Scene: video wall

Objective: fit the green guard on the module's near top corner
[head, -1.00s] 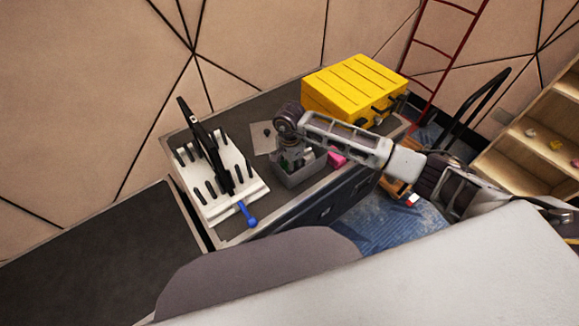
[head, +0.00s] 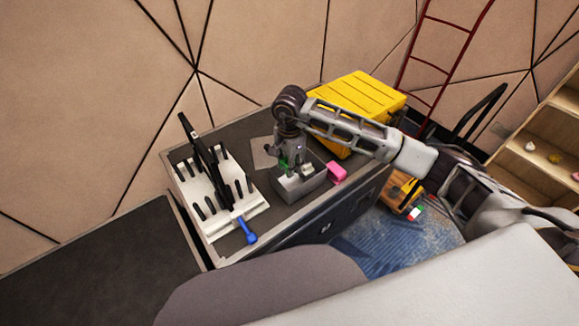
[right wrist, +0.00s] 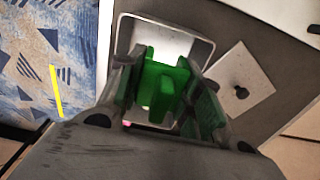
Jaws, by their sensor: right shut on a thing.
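The module is a thin black panel (head: 203,152), standing upright in a white rack (head: 236,216) with black pegs at the left of the bench. My right gripper (head: 289,164) is over the grey bin, to the right of the module. It is shut on the green guard (head: 284,161). In the right wrist view the green guard (right wrist: 163,92) sits between the two fingers (right wrist: 163,100), with the bin (right wrist: 201,43) below. The fingers hide part of the guard and of the bin's inside. My left gripper is not in view.
The grey bin (head: 302,190) stands near the bench's front edge, with a pink block (head: 337,172) to its right. A blue-handled tool (head: 248,232) is at the rack's near end. A yellow case (head: 357,98) stands behind my right arm. A pale plate (head: 263,153) lies behind the bin.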

